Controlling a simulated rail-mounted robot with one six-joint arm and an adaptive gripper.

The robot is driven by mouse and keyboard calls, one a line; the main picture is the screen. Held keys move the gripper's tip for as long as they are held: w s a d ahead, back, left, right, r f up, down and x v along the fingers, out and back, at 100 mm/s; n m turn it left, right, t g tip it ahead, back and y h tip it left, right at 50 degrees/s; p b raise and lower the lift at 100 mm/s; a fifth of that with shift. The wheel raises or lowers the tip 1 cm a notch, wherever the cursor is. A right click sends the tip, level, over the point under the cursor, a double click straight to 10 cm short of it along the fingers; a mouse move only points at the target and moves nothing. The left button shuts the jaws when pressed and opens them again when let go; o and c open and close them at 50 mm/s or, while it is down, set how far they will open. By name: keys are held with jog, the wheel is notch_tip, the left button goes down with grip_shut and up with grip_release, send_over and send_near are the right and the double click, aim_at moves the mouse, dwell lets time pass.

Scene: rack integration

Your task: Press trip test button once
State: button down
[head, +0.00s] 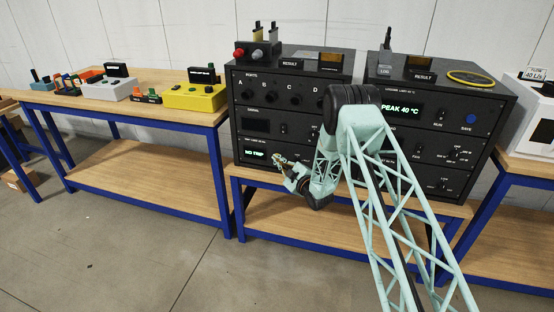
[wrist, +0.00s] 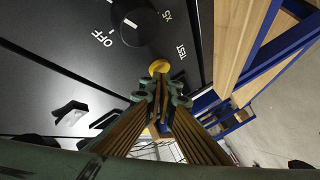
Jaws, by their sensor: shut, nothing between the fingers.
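The yellow trip test button (wrist: 159,67) sits on a black panel next to the printed word TEST in the wrist view. My gripper (wrist: 163,90) is shut and empty, with its fingertips right at the button's near edge. I cannot tell whether they touch it. In the head view my gripper (head: 281,161) is in front of the lower left black unit, right of its display (head: 255,153) reading NO TRIP. The button cannot be made out there.
A black rotary knob (wrist: 138,22) marked OFF and X5 is close to the button. Black instrument units (head: 262,122) stand stacked on a blue-framed bench. Another bench at left (head: 140,103) holds several small devices. The floor in front (head: 130,250) is clear.

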jog(key=s+a, duration=0.1)
jog(key=s, duration=0.5)
jog(key=shift+a+b, duration=0.15)
jog(key=shift+b, duration=0.25)
dwell(0.4)
dwell(0.4)
jog(key=shift+w+r, duration=0.1)
